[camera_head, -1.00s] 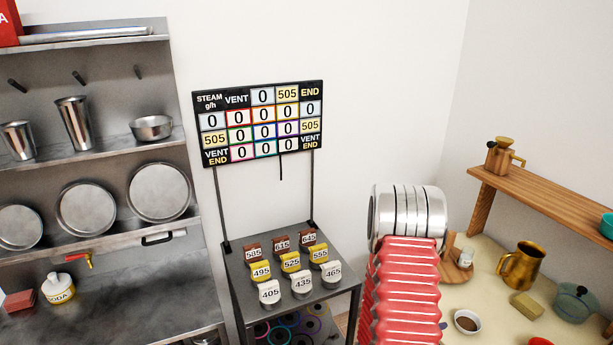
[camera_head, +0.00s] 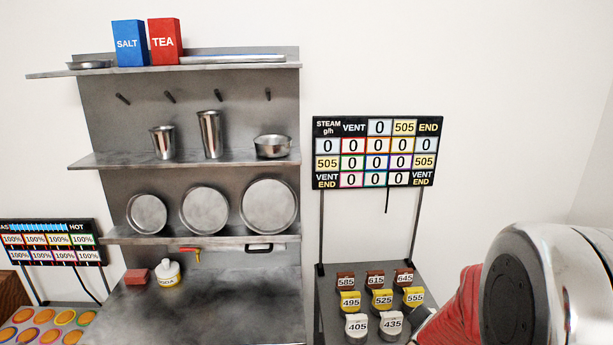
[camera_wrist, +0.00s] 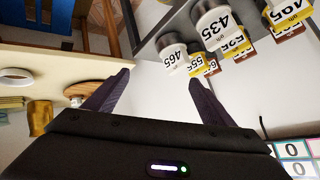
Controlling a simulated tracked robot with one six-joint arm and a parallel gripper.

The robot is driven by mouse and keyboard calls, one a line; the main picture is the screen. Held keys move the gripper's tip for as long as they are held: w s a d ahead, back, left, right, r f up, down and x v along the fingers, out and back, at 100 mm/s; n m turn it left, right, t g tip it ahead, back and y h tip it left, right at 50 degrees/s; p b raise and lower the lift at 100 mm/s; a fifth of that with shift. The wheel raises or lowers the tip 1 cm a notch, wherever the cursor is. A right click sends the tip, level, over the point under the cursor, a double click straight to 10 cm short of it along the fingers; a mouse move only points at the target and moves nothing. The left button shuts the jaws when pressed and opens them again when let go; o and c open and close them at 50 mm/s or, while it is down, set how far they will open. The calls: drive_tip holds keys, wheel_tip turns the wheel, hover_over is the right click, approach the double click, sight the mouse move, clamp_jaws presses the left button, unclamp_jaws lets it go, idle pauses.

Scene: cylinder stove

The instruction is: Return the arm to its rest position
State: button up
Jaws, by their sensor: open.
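My arm fills the lower right of the head view, with a silver joint and a red sleeve. My gripper shows in the wrist view (camera_wrist: 157,90), with its two dark fingers spread apart and nothing between them. In the wrist view the picture is upside down, and the numbered cylinders, such as the 465 one (camera_wrist: 174,56), lie just beyond and to the right of the fingers.
Labelled cylinders such as 525 (camera_head: 383,298) stand in rows on the stand. The steam board (camera_head: 375,152) rises behind it. A steel shelf unit (camera_head: 190,160) with pans and cups is to the left. A counter with a brass mug (camera_wrist: 40,117) shows in the wrist view.

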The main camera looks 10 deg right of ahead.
drive_tip(key=s+a+r+n+y, duration=0.1)
drive_tip(key=a+r+n+y, duration=0.3)
drive_tip(key=a, duration=0.5)
drive_tip(key=s+a+r+n+y, duration=0.1)
drive_tip(key=a+r+n+y, duration=0.15)
drive_tip(key=a+r, duration=0.6)
drive_tip(key=s+a+r+n+g, duration=0.1)
drive_tip(key=s+a+r+n, duration=0.1)
drive_tip(key=s, duration=0.6)
drive_tip(key=s+a+r+n+g, duration=0.1)
drive_tip(key=s+a+n, duration=0.4)
drive_tip(key=s, duration=0.3)
drive_tip(key=shift+s+a+r, duration=0.4)
drive_tip(key=shift+a, duration=0.2)
